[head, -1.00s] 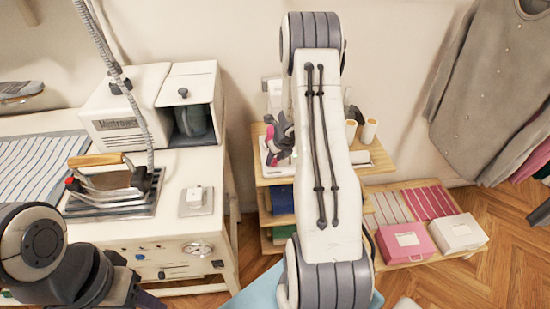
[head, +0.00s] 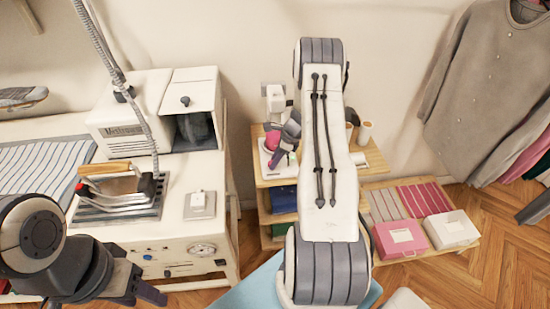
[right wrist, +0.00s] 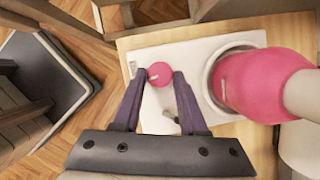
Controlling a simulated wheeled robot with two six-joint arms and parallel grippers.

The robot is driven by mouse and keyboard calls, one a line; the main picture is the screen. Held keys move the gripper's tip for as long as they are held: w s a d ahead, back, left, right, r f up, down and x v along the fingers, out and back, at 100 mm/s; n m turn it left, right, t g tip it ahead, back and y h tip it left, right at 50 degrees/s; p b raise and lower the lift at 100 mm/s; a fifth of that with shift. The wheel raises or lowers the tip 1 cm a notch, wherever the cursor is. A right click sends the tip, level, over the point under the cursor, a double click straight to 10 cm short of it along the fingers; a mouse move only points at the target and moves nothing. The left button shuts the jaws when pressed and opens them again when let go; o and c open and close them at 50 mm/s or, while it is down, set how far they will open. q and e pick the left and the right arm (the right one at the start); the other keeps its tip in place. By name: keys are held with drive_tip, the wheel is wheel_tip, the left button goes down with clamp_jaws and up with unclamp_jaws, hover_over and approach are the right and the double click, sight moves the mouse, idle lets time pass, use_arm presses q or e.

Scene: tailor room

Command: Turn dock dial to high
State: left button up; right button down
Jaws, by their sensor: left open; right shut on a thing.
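The dock (right wrist: 150,52) is a white plate on the wooden shelf unit. Its dial (right wrist: 159,73) is a small round pink knob with a pale mark, which points to the lower left in the right wrist view. My right gripper (right wrist: 158,78) is shut on the dial, with a purple finger at either side. A larger pink rounded thing (right wrist: 262,86) stands in a round holder beside it. In the head view my right gripper (head: 287,138) is at the dock (head: 266,161), partly covering it. My left gripper (head: 143,296) is open and empty at the bottom left.
A white worktable (head: 125,235) stands at the left with an iron (head: 118,186) and a white boiler unit (head: 130,118). Pink (head: 400,238) and white (head: 451,229) boxes lie on a low shelf at the right. Clothes (head: 495,75) hang at far right.

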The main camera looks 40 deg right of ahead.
drive_tip(key=n, duration=0.2)
drive_tip(key=shift+d+f+n+g+y, duration=0.1)
drive_tip(key=shift+n+g+y, duration=0.2)
drive_tip(key=shift+n+g, duration=0.1)
drive_tip(key=shift+w+n+g+y+b, duration=0.15)
drive_tip(key=shift+n+g+y+b, duration=0.35)
drive_tip(key=shift+n, duration=0.9)
drive_tip(key=shift+c, duration=2.2)
unclamp_jaws()
